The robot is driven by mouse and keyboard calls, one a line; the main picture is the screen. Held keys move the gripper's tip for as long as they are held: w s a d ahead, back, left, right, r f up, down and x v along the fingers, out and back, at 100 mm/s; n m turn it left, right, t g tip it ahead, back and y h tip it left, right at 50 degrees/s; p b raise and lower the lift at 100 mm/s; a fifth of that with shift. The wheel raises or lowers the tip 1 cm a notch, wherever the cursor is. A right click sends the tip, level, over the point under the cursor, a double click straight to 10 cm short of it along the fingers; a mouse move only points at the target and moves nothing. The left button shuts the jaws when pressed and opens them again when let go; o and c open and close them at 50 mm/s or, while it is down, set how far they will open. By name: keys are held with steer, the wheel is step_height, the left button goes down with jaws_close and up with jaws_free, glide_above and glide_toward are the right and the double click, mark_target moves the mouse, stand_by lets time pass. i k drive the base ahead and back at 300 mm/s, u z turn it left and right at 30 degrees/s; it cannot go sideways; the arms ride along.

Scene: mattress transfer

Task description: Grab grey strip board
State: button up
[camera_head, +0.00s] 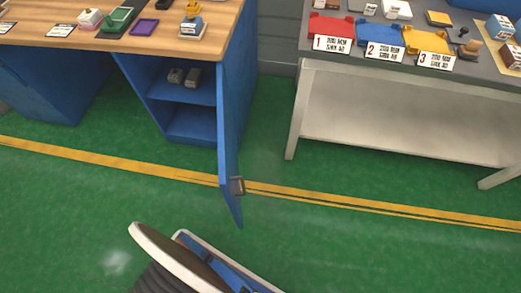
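Two small greyish blocks sit side by side on the upper shelf inside the open blue cabinet, a left one (177,75) and a right one (193,77). They are too small and shaded for me to tell whether either is the grey strip board. No other thing in view is clearly a grey strip board. My gripper is not in view. A rounded part with a pale rim and black ribbing at the bottom edge looks like part of my own arm.
The blue cabinet door (231,130) stands open, jutting toward me. A wooden worktop (60,35) with small parts is above the cabinet. A grey table (290,50) at right holds red (331,26), blue (376,34) and yellow (427,41) trays. Green floor between is clear.

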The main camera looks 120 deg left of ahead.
mark_target(193, 80)
steer(key=u, duration=0.8)
steer(key=i, duration=3.3)
steer(key=u, duration=4.85)
steer(key=i, duration=1.65)
